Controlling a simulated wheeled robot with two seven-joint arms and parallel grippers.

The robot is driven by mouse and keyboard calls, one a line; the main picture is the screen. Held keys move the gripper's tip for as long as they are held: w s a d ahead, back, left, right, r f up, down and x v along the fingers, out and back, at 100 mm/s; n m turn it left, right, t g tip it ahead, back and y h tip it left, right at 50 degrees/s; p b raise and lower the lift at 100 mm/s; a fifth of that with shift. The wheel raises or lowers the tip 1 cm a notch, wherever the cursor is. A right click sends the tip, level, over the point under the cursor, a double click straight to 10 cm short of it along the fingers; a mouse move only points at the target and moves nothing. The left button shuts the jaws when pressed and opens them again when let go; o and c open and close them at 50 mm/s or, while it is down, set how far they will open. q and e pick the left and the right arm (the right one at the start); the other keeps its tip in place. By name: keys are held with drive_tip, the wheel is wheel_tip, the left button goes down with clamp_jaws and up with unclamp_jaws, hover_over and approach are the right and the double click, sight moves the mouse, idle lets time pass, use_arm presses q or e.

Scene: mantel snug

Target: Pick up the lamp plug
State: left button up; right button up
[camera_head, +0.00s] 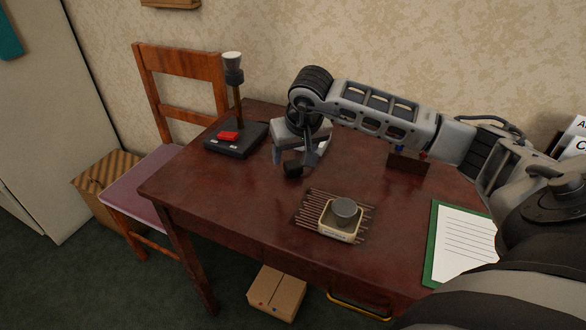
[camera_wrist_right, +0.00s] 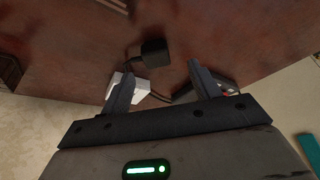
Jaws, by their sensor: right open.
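The lamp plug looks to be the small black block (camera_head: 293,169) on the dark red desk, below my right gripper. In the right wrist view the black plug (camera_wrist_right: 154,53) lies just beyond the fingertips, roughly between them, with a dark cable running back from it. My right gripper (camera_head: 296,160) is open and empty, pointing down over the desk. Its two fingers (camera_wrist_right: 162,69) also show in the wrist view, apart from the plug. The lamp (camera_head: 233,68), with a black base and red switch, stands left of the gripper. My left gripper is out of view.
A slatted mat (camera_head: 309,211) with a small square dish (camera_head: 341,229) lies in front of the gripper. A green clipboard (camera_head: 434,262) is at right. A wooden chair (camera_head: 185,112) stands left of the desk. A pale item (camera_wrist_right: 127,84) is partly hidden by a finger.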

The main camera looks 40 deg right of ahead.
sight(293, 164)
drive_tip(key=x, duration=0.5)
drive_tip(key=shift+s+d+f, duration=0.2)
drive_tip(key=shift+c, duration=0.3)
drive_tip(key=c, duration=1.1)
drive_tip(key=shift+r, duration=0.15)
